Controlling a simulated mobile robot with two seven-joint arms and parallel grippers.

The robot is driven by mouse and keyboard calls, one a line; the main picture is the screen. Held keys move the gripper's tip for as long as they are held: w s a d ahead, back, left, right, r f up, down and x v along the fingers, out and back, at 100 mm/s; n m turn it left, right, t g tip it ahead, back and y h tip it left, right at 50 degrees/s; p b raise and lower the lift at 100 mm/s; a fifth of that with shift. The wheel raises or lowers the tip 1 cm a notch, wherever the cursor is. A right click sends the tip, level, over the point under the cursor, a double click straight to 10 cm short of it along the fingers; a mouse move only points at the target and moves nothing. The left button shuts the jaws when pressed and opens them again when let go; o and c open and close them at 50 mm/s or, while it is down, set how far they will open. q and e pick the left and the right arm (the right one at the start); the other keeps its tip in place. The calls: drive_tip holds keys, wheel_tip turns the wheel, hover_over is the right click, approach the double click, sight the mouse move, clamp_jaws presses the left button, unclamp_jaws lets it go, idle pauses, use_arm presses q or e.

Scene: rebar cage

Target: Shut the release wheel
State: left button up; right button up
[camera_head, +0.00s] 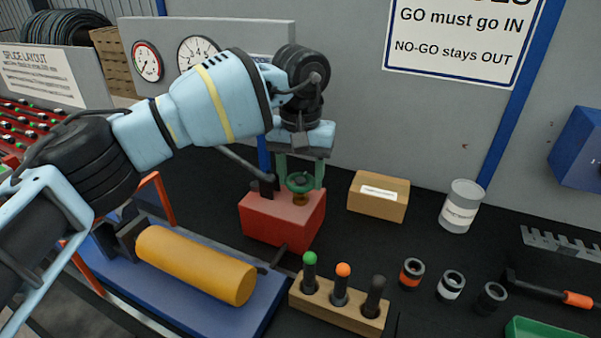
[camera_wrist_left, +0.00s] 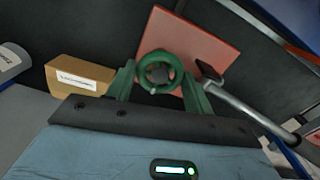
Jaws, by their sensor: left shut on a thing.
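In the left wrist view the wheel (camera_wrist_left: 157,72) sits between the two green fingers (camera_wrist_left: 160,82), against the red box (camera_wrist_left: 205,50). The fingers are closed in on the wheel's rim. A grey lever (camera_wrist_left: 250,115) runs beside the right finger. My right gripper is not in view.
A cardboard box (camera_head: 379,197) and a white can (camera_head: 460,206) stand right of the pump. A yellow cylinder (camera_head: 195,264) lies on a blue base at left. A wooden block with several plug gauges (camera_head: 338,308) is in front. Black table shows between them.

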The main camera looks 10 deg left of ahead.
sight(300, 180)
use_arm(q)
drive_tip(key=o, duration=1)
drive_tip(key=shift+c, duration=0.2)
drive_tip(key=shift+r, duration=0.1)
wheel_tip(300, 180, up, 8)
drive_tip(key=shift+f, duration=0.2)
drive_tip(key=shift+f, duration=0.1)
